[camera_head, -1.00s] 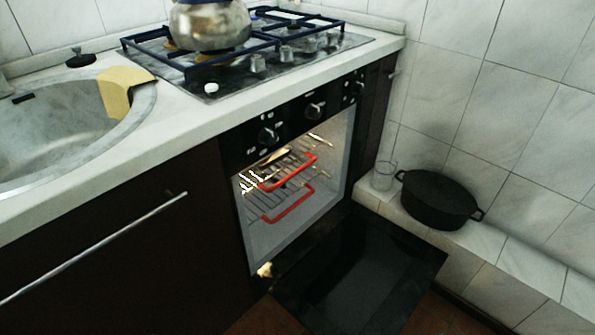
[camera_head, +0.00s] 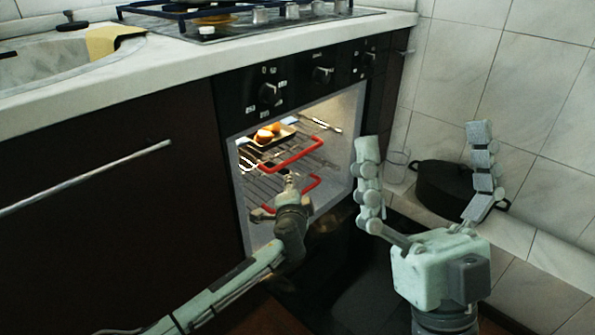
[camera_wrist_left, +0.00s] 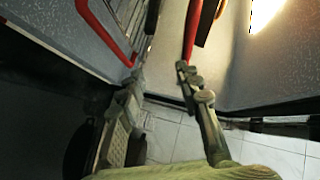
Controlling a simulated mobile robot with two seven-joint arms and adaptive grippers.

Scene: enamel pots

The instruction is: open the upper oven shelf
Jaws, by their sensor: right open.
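The oven (camera_head: 355,110) stands open and lit, with its door (camera_head: 345,265) folded down. The upper shelf is a wire rack with a red front handle (camera_head: 293,156); a tray with round food (camera_head: 270,134) shows at its level. A lower rack has a similar red handle (camera_head: 311,185). My left gripper (camera_head: 289,182) is at the oven mouth, below the upper handle and partly over the lower one. In the left wrist view its fingers (camera_wrist_left: 160,72) are apart, with red bars beyond them; contact is unclear. My right gripper (camera_head: 423,140) is open and empty, right of the oven.
A black pot (camera_head: 445,190) and a glass (camera_head: 396,166) stand on the tiled ledge at the right, partly behind my right gripper. The counter (camera_head: 190,70) with sink and hob lies above the oven. A dark cabinet with a bar handle (camera_head: 90,178) is at the left.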

